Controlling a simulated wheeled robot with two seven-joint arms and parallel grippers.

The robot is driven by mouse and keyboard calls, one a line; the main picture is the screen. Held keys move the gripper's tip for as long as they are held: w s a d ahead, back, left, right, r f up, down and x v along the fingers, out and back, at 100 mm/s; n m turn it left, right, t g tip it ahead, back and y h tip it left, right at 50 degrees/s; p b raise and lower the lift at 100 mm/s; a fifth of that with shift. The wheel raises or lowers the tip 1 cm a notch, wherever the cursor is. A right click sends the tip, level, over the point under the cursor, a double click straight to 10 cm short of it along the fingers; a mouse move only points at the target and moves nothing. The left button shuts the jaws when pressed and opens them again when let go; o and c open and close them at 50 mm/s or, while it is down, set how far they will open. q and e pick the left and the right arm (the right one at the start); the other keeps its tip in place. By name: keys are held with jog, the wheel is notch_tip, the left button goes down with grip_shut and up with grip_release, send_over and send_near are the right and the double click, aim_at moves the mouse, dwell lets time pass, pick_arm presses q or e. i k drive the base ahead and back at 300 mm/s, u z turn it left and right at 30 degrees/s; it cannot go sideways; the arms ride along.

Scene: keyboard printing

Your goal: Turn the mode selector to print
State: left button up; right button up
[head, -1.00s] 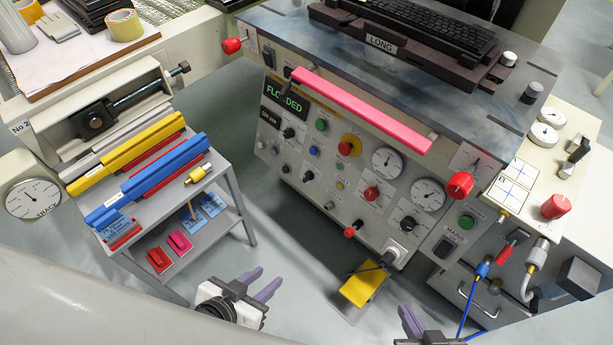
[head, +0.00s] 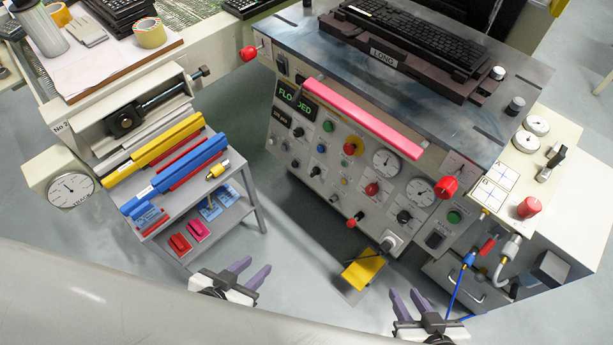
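The grey control panel (head: 335,185) on the front of the machine carries several knobs, lamps and dials. I cannot read which one is the mode selector. Black knobs show at the panel's left (head: 298,132) and lower right (head: 404,217), and a red knob (head: 372,188) sits near the middle. My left gripper (head: 252,268) is open and empty, below and left of the panel. My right gripper (head: 405,292) is open and empty, below the panel's right part. Both are apart from the panel.
A pink bar (head: 362,117) juts along the panel's top edge. A shelf cart (head: 255,205) with blue and yellow bars stands at left. A yellow pedal (head: 362,270) sits low in front. Floor between cart and panel is clear.

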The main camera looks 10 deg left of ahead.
aim_at(315, 170)
jog(key=k, duration=0.2)
jog(key=u, duration=1.2)
jog(key=i, duration=0.5)
jog(key=z, duration=0.05)
